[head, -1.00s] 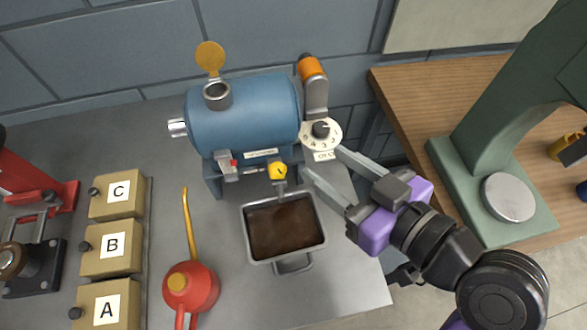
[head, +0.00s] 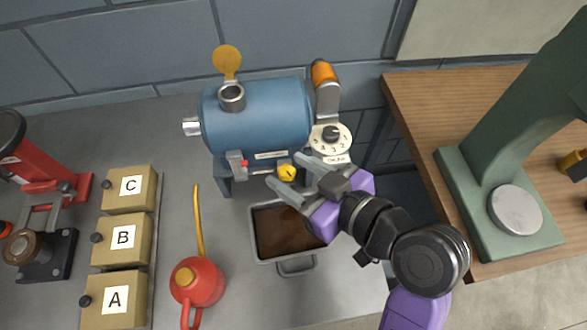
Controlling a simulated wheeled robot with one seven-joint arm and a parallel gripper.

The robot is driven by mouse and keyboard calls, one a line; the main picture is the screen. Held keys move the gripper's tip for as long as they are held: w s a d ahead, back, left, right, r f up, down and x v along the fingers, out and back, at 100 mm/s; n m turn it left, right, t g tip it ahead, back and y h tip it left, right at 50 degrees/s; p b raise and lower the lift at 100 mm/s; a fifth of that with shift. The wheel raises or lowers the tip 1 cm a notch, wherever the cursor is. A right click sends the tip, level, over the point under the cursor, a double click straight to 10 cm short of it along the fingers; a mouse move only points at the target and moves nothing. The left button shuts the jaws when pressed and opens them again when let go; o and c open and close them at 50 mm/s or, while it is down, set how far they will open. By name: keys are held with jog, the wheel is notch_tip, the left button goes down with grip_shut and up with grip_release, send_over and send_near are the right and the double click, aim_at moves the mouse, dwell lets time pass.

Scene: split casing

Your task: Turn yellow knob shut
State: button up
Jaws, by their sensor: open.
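The yellow knob (head: 287,173) sits low on the front of the blue tank (head: 258,113), above a grey tray (head: 296,264) of dark liquid. My gripper (head: 288,169) has its two grey fingers spread, one on the upper right and one on the lower left of the knob in the picture. Whether the fingers touch the knob cannot be told. The knob's face shows between them. The purple gripper body covers part of the tray's right side.
A white numbered dial (head: 331,138) is close to the upper finger. A red oil can (head: 197,282) with a long yellow spout stands left of the tray. Boxes lettered A, B and C (head: 125,240) stand farther left. A green press (head: 497,200) stands on the wooden table at right.

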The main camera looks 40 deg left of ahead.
grip_shut()
jog(key=shift+s, duration=0.1)
jog(key=m+t, duration=0.1)
jog(key=t+p, duration=0.1)
jog(key=m+t, duration=0.1)
jog(key=shift+s+m+h, duration=0.25)
jog(key=shift+m+h, duration=0.05)
jog(key=shift+a+m+t+h+p, duration=0.1)
jog(key=shift+m+t+h+p, duration=0.4)
jog(key=shift+m+t+p, duration=0.6)
